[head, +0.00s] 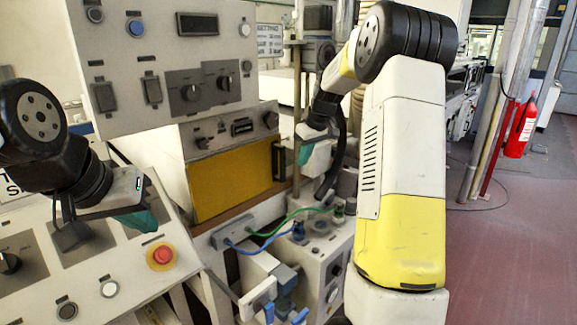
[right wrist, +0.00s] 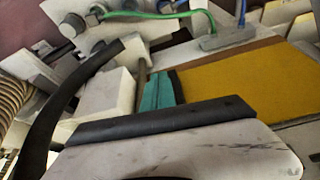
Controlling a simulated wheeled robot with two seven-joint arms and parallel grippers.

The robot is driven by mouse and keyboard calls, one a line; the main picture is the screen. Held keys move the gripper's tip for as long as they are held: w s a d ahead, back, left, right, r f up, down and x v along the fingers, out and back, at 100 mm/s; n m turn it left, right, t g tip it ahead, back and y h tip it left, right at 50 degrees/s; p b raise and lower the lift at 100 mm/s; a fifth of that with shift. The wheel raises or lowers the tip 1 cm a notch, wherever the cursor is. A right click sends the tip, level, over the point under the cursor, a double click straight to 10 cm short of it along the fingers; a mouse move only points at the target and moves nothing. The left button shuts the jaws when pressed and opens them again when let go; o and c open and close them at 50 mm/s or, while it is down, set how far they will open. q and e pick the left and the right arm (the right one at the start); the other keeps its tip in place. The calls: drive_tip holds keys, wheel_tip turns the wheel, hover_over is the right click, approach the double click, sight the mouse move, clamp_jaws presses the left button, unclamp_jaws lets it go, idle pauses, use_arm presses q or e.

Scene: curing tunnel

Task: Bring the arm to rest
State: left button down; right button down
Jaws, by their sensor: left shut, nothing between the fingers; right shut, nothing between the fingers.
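My right arm (head: 400,150), white and yellow with black joints, rises on the right of the head view and bends over toward the panels. Its gripper (head: 305,153) has teal fingers, shut and empty, in front of the equipment to the right of the yellow panel. The teal fingers (right wrist: 162,91) also show closed together in the right wrist view, with the yellow panel to their right. My left gripper (head: 138,221) has its teal fingers shut and empty above the sloping console at the left. Part of the left arm is outside the view.
A sloping console with a red button (head: 162,254) lies under my left gripper. The yellow panel (head: 232,176) stands between the grippers. A green cable (head: 285,219) and a blue cable (head: 270,241) run below. A red extinguisher (head: 521,130) stands far right; the floor (head: 515,230) there is clear.

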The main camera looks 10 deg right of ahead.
drive_tip(key=v, duration=0.6)
drive_tip(key=s+a+r+m+t, duration=0.1)
drive_tip(key=s+a+r, duration=0.2)
drive_tip(key=s, duration=0.6)
drive_tip(key=s+a+r+m, duration=0.2)
drive_tip(key=s+a+r, duration=0.1)
drive_tip(key=s, duration=0.6)
drive_tip(key=s+a+f+m, duration=0.1)
drive_tip(key=s+f, duration=0.1)
drive_tip(key=s, duration=0.5)
drive_tip(key=s+a+f+m+t, duration=0.1)
drive_tip(key=s+a+f, duration=0.1)
drive_tip(key=s, duration=0.6)
drive_tip(key=shift+s+a+f+t, duration=0.15)
drive_tip(key=shift+s+f+t, duration=0.05)
drive_tip(key=shift+s+t, duration=0.15)
